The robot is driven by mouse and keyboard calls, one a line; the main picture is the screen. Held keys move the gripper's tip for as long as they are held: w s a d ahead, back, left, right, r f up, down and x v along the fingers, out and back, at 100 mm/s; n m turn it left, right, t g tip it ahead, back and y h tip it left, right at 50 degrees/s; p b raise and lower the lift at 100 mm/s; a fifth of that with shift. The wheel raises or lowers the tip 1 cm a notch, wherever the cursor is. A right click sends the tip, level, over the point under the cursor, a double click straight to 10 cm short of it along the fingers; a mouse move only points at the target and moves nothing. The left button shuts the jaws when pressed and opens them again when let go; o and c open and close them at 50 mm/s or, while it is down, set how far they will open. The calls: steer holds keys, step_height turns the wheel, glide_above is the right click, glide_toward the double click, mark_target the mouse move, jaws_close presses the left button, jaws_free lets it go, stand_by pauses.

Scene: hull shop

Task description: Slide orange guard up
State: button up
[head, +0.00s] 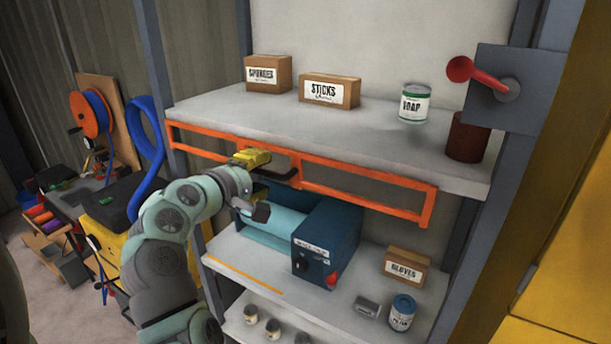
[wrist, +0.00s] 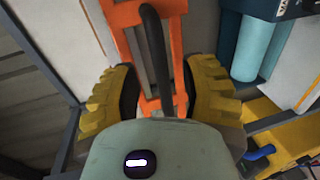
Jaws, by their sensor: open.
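The orange guard (head: 365,198) is a long rectangular frame hanging across the front just below the upper shelf's edge. It also shows in the wrist view (wrist: 127,14). A dark bar handle (head: 294,170) stands out from its middle. My gripper (head: 258,178) is open at the handle. In the wrist view its yellow padded fingers (wrist: 160,92) stand on either side of the dark handle (wrist: 154,50), with visible gaps on both sides. The palm partly hides the handle's near end.
The upper shelf (head: 225,112) holds a sponges box (head: 268,74), a sticks box (head: 329,91), a soap can (head: 414,103) and a dark red cylinder (head: 466,137). Below are a blue machine (head: 335,235), a gloves box (head: 407,267) and cans. A red lever (head: 480,75) is at right.

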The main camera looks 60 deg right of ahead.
steer(key=shift+d+f+p, duration=0.2)
steer(key=shift+d+p, duration=0.1)
steer(key=shift+d, duration=0.4)
steer(key=shift+o, duration=0.6)
jaws_close()
